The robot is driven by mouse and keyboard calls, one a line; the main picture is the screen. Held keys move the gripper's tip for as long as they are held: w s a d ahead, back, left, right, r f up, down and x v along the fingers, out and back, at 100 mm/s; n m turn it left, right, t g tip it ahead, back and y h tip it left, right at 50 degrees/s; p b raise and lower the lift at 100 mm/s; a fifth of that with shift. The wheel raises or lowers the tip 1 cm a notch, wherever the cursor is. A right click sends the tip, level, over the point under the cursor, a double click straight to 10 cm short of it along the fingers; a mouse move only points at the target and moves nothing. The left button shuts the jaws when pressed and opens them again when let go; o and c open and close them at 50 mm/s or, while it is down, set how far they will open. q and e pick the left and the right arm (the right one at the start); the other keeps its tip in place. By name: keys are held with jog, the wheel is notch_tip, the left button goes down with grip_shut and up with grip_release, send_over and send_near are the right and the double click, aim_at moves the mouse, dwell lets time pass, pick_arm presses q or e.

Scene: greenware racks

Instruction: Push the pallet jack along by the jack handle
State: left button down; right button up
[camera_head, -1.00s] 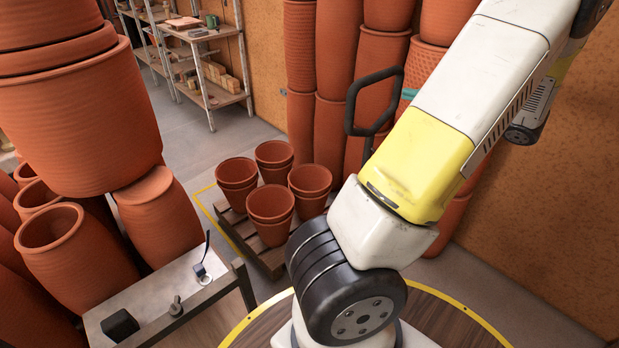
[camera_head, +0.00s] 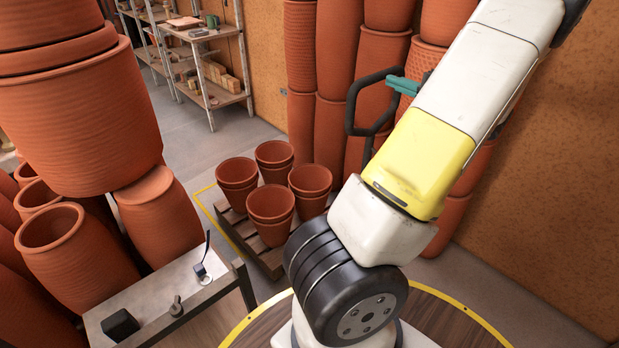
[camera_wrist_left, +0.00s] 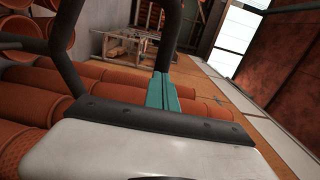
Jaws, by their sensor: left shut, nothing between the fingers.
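The jack handle (camera_head: 352,108) is a black loop standing upright behind the pallet in the head view. Its dark bars also show in the left wrist view (camera_wrist_left: 65,45). My left gripper (camera_head: 392,83) has teal fingers, shut and empty, at the right side of the loop's top. In the left wrist view the shut fingers (camera_wrist_left: 161,80) overlap the lower end of a handle bar; I cannot tell whether they touch it. The wooden pallet (camera_head: 268,258) carries several terracotta pots (camera_head: 271,203). My arm hides the rest of the jack. My right gripper is not in view.
Tall stacks of terracotta pots (camera_head: 314,60) stand behind the handle, and more large pots (camera_head: 80,115) are at left. A small bench (camera_head: 150,290) stands front left. Shelves (camera_head: 215,75) are at the back. Grey floor (camera_head: 205,150) is clear between pallet and shelves.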

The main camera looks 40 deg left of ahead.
pick_arm(q)
jog(key=shift+a, duration=0.25)
jog(key=shift+w+a, duration=1.1)
jog(key=shift+a, duration=12.9)
jog(key=d, duration=0.7)
jog(key=shift+s, duration=0.3)
